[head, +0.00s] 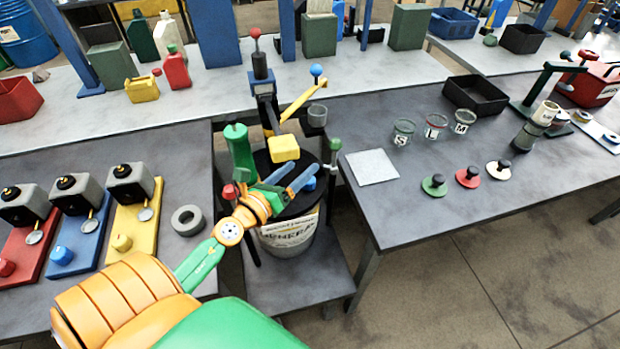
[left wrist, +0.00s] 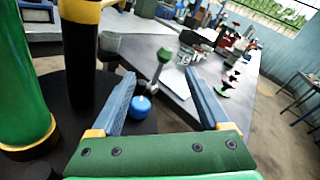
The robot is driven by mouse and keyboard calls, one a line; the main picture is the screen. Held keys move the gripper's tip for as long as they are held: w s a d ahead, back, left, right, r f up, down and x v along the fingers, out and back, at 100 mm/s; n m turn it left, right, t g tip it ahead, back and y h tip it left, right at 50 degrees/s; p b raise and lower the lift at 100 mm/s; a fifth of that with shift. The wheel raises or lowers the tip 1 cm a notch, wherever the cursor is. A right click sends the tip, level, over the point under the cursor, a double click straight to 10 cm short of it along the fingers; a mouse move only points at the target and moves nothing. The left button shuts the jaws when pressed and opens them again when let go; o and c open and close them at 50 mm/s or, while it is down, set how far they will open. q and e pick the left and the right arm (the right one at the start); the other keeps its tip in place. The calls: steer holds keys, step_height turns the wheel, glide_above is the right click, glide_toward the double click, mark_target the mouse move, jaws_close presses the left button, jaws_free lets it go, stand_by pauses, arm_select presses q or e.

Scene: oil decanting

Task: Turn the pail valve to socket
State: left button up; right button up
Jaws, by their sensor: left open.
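The pail (head: 287,238) stands on a low stand in the middle of the head view, with a black lid on top. A blue knob (head: 308,184) sits on the lid; it also shows in the left wrist view (left wrist: 141,106). A green-topped lever (head: 335,146) stands at the pail's right side and shows beyond my fingers in the left wrist view (left wrist: 158,68). I cannot tell which part is the valve or the socket. My left gripper (head: 303,168) is open and empty over the lid, its fingers apart beside the blue knob. My right gripper is not in view.
A green cylinder (head: 240,152) and a pump post with a yellow block (head: 285,148) rise close beside my left gripper. The right table (head: 430,208) holds glass cups, discs and a white sheet (head: 372,167). A grey ring (head: 188,220) lies on the left table.

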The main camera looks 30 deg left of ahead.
arm_select(q)
steer(key=f+m+g, duration=0.1)
steer(key=f+m, duration=0.1)
steer(key=a+f+m+g+h, duration=0.1)
steer(key=f+m, duration=0.1)
steer(key=f+m+g, duration=0.1)
steer(key=f+m, duration=0.1)
steer(key=shift+s+a+f+g, duration=0.2)
steer(key=shift+a+f+g, duration=0.1)
steer(key=shift+a+f, duration=0.1)
steer(key=x, duration=0.2)
steer(key=b+x, duration=0.1)
steer(key=x, duration=0.2)
steer(key=shift+w+d+f, duration=0.1)
steer(key=shift+w+d, duration=0.15)
steer(key=shift+d, duration=0.05)
steer(key=shift+w+f, duration=0.15)
steer(key=shift+w, duration=0.35)
steer(key=shift+s, duration=0.1)
steer(key=shift+c, duration=0.9)
steer(key=c, duration=1.1)
jaws_close()
